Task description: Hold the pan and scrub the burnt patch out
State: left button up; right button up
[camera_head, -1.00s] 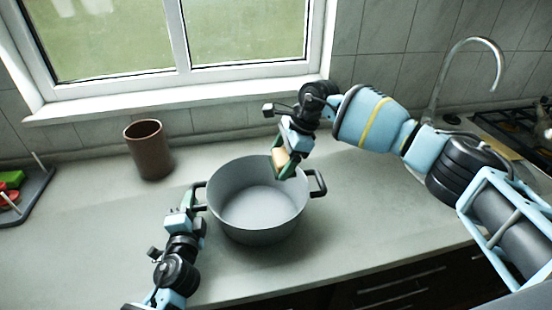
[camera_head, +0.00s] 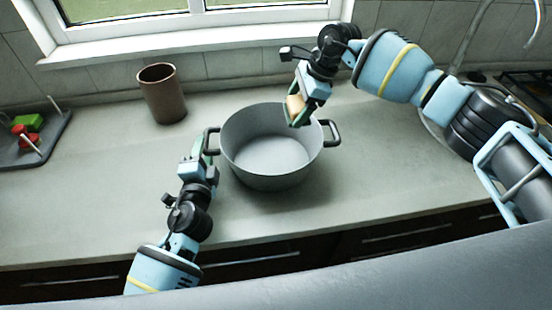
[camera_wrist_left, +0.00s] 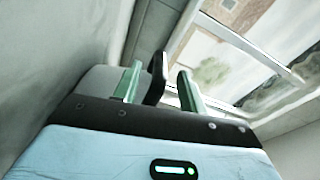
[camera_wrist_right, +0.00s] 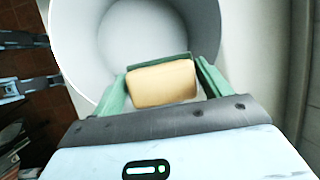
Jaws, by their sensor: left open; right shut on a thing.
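The pan is a grey two-handled pot (camera_head: 268,165) on the counter, and its plain grey inside also shows in the right wrist view (camera_wrist_right: 82,40). I cannot make out a burnt patch. My left gripper (camera_head: 205,150) is open at the pot's left handle (camera_head: 211,138). In the left wrist view the dark handle (camera_wrist_left: 156,78) stands between the two green fingers (camera_wrist_left: 158,86), with a gap to the right finger. My right gripper (camera_head: 298,110) is shut on a tan sponge (camera_wrist_right: 162,83) and holds it over the pot's far right rim.
A brown cup (camera_head: 162,94) stands behind and left of the pot. A dark tray (camera_head: 52,148) with green and red items lies at the far left. A window is behind, with a tap (camera_head: 478,30) and hob (camera_head: 535,90) at the right. The counter (camera_head: 90,205) is clear at front left.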

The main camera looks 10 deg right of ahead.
pick_arm(q)
jog(key=s, duration=0.3)
jog(key=s+a, duration=0.1)
jog(key=s, duration=0.6)
jog(key=shift+s+a, duration=0.2)
notch_tip(320, 180, up, 6)
jog(key=shift+f, duration=0.1)
jog(key=shift+d, duration=0.15)
pick_arm(e)
jog(key=shift+d, duration=0.15)
